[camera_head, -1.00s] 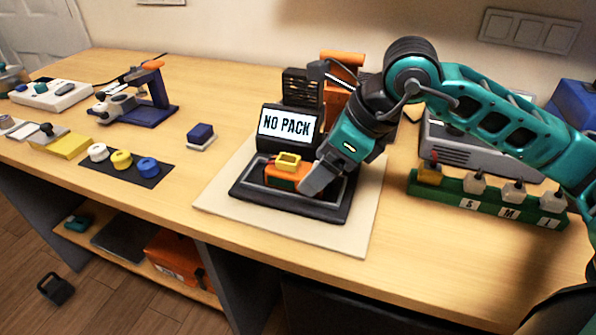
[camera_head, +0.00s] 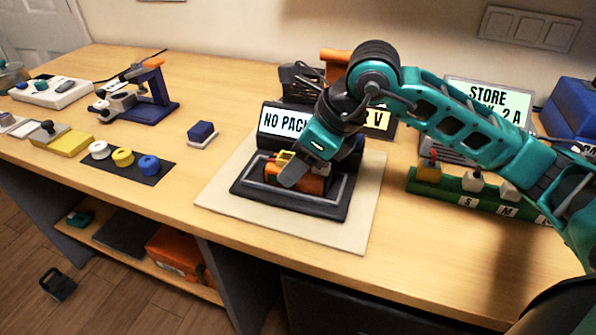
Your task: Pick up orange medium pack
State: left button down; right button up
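The orange pack (camera_head: 314,184) with a yellow top piece (camera_head: 284,158) sits in the black tray (camera_head: 285,206) on the cream mat, under a screen reading "NO PACK" (camera_head: 281,122). My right gripper (camera_head: 293,172) is down at the pack. One grey finger lies across the pack's near side, with orange showing on both sides of it. The other finger is hidden behind the pack or the gripper body, so I cannot tell whether the gripper grips it. My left gripper is out of view.
A green rack (camera_head: 440,194) with labelled slots stands at the right. A dark mat (camera_head: 128,170) with white, yellow and blue spools, a small blue block (camera_head: 201,131) and a blue stand (camera_head: 155,95) are at the left. Bare table lies between them and the tray.

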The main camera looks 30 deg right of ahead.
jog(key=c, duration=0.7)
grip_shut()
jog(key=shift+r, duration=0.25)
